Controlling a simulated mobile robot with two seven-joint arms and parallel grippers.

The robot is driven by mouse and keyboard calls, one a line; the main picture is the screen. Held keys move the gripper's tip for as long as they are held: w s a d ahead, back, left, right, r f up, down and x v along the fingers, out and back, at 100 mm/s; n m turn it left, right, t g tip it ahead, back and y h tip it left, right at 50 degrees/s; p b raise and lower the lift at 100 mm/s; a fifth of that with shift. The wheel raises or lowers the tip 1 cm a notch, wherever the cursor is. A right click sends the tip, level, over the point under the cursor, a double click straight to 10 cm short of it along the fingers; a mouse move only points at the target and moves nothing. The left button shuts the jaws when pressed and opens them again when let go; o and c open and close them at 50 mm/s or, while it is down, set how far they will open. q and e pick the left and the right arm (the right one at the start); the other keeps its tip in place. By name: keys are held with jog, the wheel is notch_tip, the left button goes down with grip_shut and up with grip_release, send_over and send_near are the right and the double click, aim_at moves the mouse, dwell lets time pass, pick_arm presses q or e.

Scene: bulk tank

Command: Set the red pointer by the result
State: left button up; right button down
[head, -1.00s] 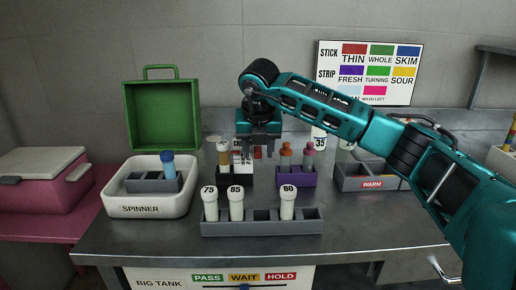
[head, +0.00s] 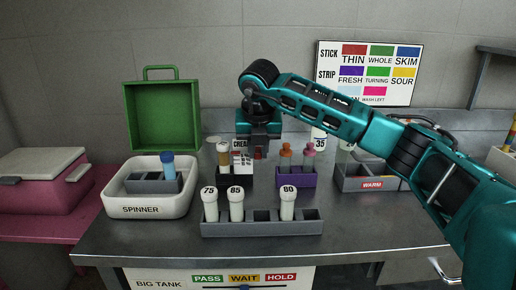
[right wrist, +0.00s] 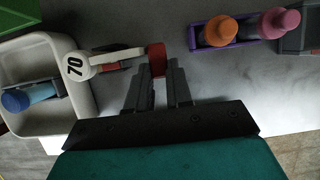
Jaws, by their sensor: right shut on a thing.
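My left gripper is not in view.
The front rack (head: 262,228) holds tubes marked 75, 85 and 80. A white spinner (head: 150,207) stands left, a purple rack (head: 297,179) and a grey WARM rack (head: 370,184) right. A PASS, WAIT, HOLD panel (head: 244,278) is on the front below.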

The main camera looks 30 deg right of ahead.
notch_tip(320, 180, down, 4)
jog(key=shift+r+b, duration=0.15)
jog(key=shift+b, duration=1)
jog(key=c, duration=1)
grip_release()
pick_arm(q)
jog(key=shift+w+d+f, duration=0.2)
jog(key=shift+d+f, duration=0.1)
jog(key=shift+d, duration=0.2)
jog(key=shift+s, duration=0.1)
pick_arm(e)
jog(key=shift+r, duration=0.15)
